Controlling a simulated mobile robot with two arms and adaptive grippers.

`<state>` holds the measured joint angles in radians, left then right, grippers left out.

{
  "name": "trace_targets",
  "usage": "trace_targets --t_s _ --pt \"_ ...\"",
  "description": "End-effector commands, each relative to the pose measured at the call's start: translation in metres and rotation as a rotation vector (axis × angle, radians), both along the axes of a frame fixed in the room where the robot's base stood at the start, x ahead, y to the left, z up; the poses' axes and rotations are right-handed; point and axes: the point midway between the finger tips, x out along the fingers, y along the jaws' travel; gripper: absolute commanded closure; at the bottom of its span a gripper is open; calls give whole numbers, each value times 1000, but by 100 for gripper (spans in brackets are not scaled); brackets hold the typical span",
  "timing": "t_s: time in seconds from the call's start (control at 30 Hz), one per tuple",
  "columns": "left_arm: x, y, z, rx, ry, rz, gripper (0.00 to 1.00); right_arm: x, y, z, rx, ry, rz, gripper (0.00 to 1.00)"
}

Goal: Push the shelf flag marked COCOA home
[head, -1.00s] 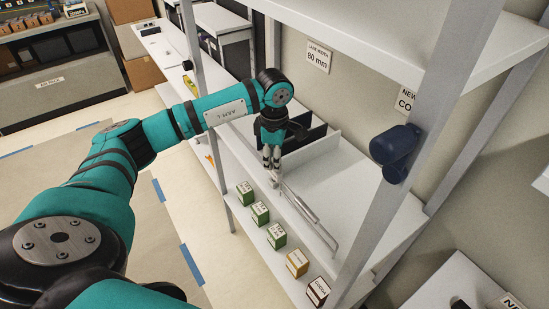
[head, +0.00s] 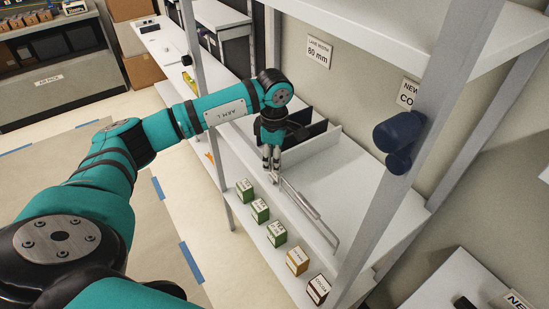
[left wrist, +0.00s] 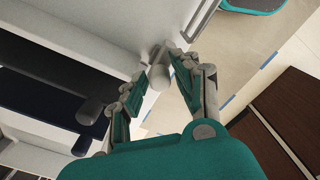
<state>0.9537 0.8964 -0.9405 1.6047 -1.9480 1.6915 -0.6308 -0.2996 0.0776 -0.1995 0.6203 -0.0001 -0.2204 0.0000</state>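A row of small labelled blocks runs along the front of the shelf (head: 365,192). The nearest one, brown and white (head: 318,289), seems to read COCOA, though its print is small. My left gripper (head: 270,166) points down over the shelf, by the far end of a thin grey rail with a bar (head: 305,206). In the left wrist view its two fingers (left wrist: 158,72) lean towards each other with a pale grey rounded peg (left wrist: 160,77) between the tips. I cannot tell whether they press on it. My right gripper is not in view.
Dark panels and a white divider (head: 322,140) stand behind my left gripper. An upper shelf (head: 400,40) hangs above. The shelf surface right of the rail is clear.

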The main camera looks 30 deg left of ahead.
Motion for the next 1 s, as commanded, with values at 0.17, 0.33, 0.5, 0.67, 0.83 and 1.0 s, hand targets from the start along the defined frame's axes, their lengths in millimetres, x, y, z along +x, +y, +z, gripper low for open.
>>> trace_targets --t_s 0.17,0.33,0.5,0.67,0.83,1.0 --pt "0 0 0 0 -1 0 54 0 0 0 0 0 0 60" --pt "1 0 1 0 -2 1 54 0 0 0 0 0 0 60" --pt "1 0 4 0 -3 1 54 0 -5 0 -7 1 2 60" --pt "1 0 25 -1 -6 1 54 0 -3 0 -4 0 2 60" --pt "0 0 62 0 -6 0 54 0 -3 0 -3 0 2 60" --pt "-1 0 95 1 -4 0 54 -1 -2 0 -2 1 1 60"
